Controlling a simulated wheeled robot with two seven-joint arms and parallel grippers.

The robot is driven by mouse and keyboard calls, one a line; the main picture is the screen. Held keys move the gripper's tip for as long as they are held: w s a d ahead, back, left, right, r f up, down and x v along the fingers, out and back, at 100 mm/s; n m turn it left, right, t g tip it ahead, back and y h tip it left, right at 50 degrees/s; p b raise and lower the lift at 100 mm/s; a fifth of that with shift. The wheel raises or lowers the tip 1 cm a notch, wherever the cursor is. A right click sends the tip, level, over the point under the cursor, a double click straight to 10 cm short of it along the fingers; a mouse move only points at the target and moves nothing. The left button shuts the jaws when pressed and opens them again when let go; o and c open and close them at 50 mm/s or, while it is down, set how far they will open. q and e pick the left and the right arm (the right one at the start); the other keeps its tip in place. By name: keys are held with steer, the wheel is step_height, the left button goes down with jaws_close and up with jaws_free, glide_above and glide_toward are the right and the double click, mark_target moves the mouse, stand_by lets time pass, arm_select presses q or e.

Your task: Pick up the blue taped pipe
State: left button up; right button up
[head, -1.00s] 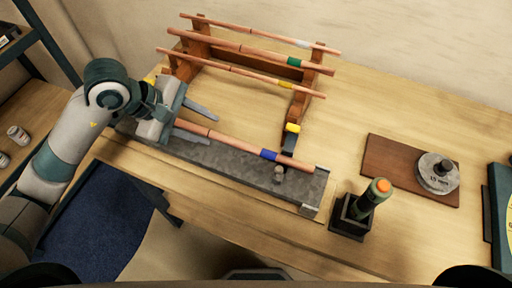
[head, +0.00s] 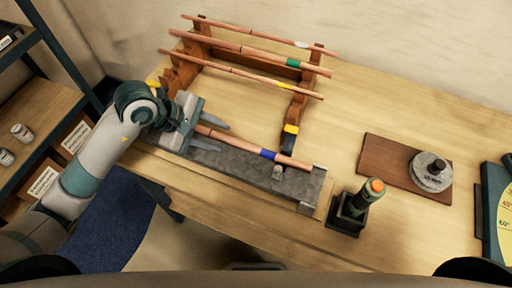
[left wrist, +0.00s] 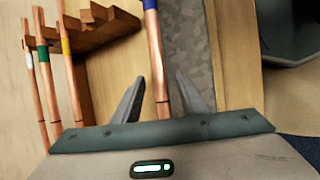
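The blue taped pipe (head: 290,161) is a copper pipe with a blue band, lying along the grey stone-like slab (head: 240,170) at the front of the bench. My left gripper (head: 218,138) is open at the pipe's left part, one finger on each side of it in the head view. In the left wrist view the pipe (left wrist: 154,55) runs between the two open fingers (left wrist: 156,98), with its blue band at the top edge. The pipe's left end is hidden by my gripper. My right gripper is not in view.
A wooden rack (head: 291,118) behind holds copper pipes with white, green and yellow bands. A black holder with an orange-topped torch (head: 370,192) stands right of the slab. A brown board (head: 378,160) carries a round metal weight (head: 431,172).

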arm_select(q)
jaws_close()
stand_by(1.3)
